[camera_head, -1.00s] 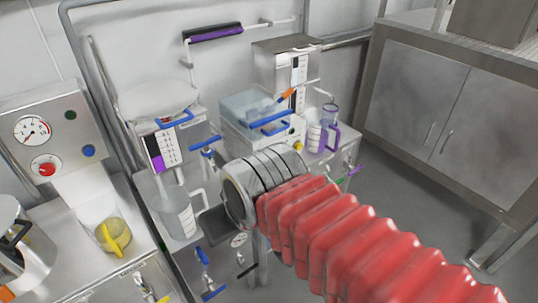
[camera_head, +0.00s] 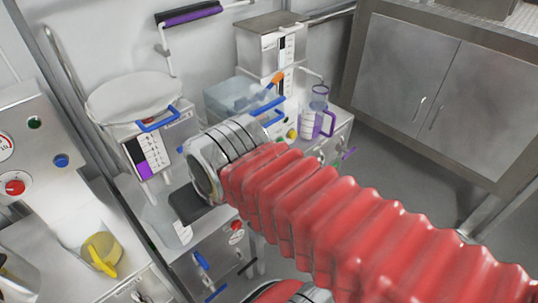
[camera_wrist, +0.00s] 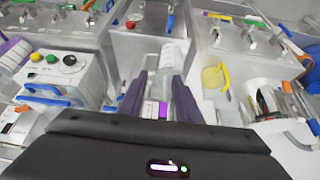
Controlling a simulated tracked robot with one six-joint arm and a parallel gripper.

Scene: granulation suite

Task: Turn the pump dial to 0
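A red knob on a round white scale (camera_head: 15,185) shows on the steel panel at the left edge of the head view. A gauge (camera_head: 4,148) sits above it, cut by the frame. A second round dial with a red centre (camera_head: 237,229) shows low on the bench front, beside my arm. I cannot tell which is the pump dial, and neither setting is readable.
A clear beaker (camera_head: 168,222) stands close to my gripper. A yellow-handled jug (camera_head: 102,253) is at lower left, and a purple-handled jug (camera_head: 316,115) is behind. Blue handles and valves project from the benches. Open floor lies before the steel cabinet (camera_head: 410,80).

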